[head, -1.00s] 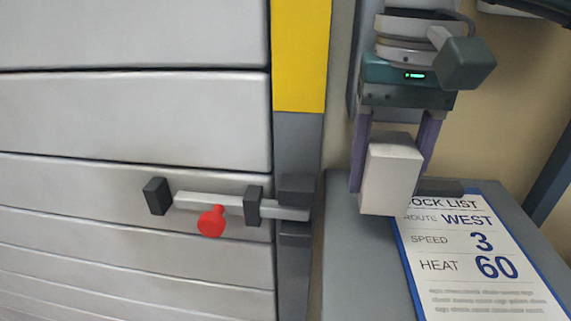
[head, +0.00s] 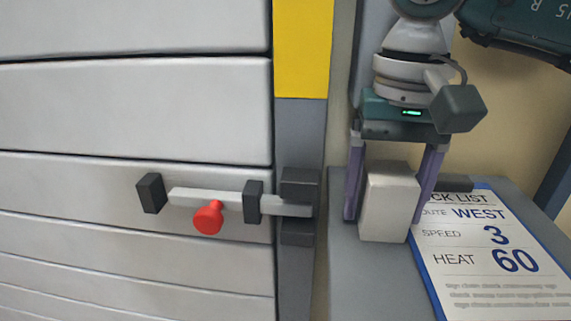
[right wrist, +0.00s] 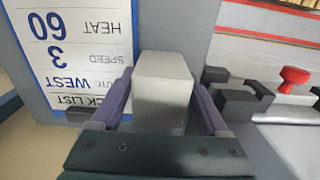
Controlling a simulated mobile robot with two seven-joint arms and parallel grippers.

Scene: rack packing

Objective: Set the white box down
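The white box (head: 388,208) stands upright on the grey top (head: 368,285), just left of the printed sheet. It also shows in the right wrist view (right wrist: 163,92). My right gripper (head: 390,203) points down over it, with one purple finger on each side. Narrow gaps show between the fingers and the box, so the gripper looks open around it. The right gripper also shows in the right wrist view (right wrist: 165,85). The underside of the box is hidden. My left gripper is not in view.
A sheet with a blue border (head: 470,290) lies on the grey top to the right, reading WEST, 3 and 60. At left is a slatted grey shutter (head: 130,110) with a sliding bolt (head: 225,200) and a red knob (head: 208,217). The grey top in front of the box is bare.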

